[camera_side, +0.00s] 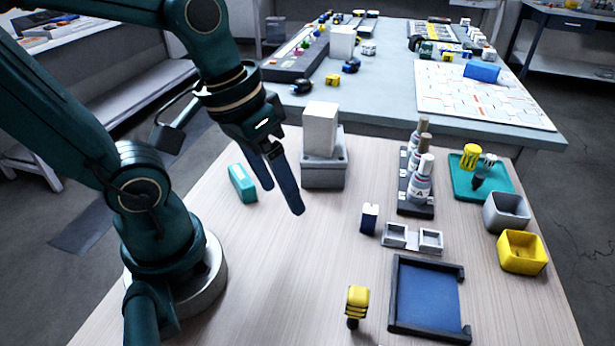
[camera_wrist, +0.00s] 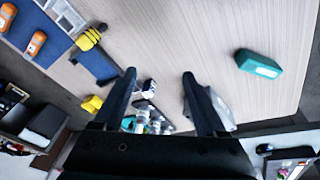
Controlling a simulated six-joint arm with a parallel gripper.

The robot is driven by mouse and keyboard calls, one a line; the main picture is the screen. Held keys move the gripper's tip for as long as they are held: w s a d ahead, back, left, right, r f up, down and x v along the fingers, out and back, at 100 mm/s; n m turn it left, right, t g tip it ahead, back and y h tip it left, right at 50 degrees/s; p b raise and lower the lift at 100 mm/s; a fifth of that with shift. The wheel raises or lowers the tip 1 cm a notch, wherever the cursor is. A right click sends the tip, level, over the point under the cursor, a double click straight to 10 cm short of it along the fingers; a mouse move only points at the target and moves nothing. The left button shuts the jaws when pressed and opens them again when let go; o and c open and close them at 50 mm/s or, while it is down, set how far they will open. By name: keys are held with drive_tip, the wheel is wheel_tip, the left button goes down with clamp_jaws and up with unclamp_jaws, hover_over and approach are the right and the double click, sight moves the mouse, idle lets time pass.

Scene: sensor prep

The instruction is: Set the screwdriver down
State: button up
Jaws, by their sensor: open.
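My gripper (camera_side: 283,200) is open in the side view, its fingers pointing down in the air above the wooden table, left of a white block on a grey base. In the wrist view, the gap between its fingertips (camera_wrist: 159,74) is empty. A stubby yellow-and-black object (camera_side: 357,305) stands on the table at the front, left of the blue tray, well apart from my gripper; it also shows in the wrist view (camera_wrist: 88,40). It may be the screwdriver, but I cannot tell for sure. Another yellow-handled item (camera_side: 470,155) stands on the teal tray (camera_side: 500,185).
The white block (camera_side: 320,128) on its grey base (camera_side: 323,174) is close beside my gripper. A teal box (camera_side: 242,183) lies to its left. White bottles (camera_side: 421,180), grey (camera_side: 507,211) and yellow bins (camera_side: 522,252) and the blue tray (camera_side: 428,293) stand right.

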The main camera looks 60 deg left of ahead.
drive_tip(key=r+m+t, duration=0.1)
drive_tip(key=a+r+t+y, duration=0.1)
drive_tip(key=shift+w+m+t, duration=0.1)
drive_tip(key=shift+m+t, duration=0.2)
drive_tip(key=shift+m, duration=0.1)
idle(1.0)
